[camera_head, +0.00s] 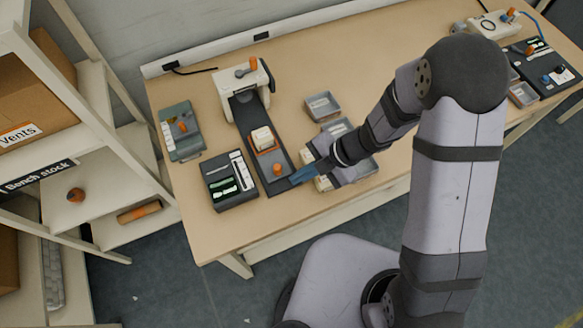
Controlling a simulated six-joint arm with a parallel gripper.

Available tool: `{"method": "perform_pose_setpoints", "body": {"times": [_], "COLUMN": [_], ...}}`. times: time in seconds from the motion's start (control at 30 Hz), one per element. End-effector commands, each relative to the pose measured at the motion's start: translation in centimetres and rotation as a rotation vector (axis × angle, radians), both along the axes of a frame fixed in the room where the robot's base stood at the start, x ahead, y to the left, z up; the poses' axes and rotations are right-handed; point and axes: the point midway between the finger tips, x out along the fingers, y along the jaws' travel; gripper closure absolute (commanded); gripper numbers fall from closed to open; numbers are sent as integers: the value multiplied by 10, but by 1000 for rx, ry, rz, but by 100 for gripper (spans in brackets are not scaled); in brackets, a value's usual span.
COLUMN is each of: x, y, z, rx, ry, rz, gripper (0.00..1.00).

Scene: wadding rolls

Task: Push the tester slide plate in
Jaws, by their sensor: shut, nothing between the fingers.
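The tester (241,88) stands near the back left of the table, with a white upright body and a long dark base running toward the front. The slide plate (268,158) lies on this base, pulled out toward the front, with an orange part and an orange knob (278,169) at its front end. A cream block (263,138) sits on the plate. My gripper (294,180) is shut and empty, low by the front right end of the dark base, close to the orange knob. I cannot tell whether it touches the knob or the plate.
Grey trays (322,106) stand right of the tester, some partly behind my arm. A dark box (229,180) and a grey-green device (181,131) stand to the left. More equipment (545,66) is at the far right. The table middle behind my arm (350,65) is clear.

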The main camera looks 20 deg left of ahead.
Motion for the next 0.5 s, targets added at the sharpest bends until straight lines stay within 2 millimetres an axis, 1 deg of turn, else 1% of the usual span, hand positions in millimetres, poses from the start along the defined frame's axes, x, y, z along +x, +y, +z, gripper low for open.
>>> {"method": "perform_pose_setpoints", "body": {"times": [0.03,0.2,0.33,0.5], "x": [2,7,8,9], "y": [7,21,26,27], "z": [4,3,2,1], "rx": [0,0,0,0], "ry": [-1,0,0,0], "rz": [3,2,0,0], "gripper": [100,100,100,100]}}
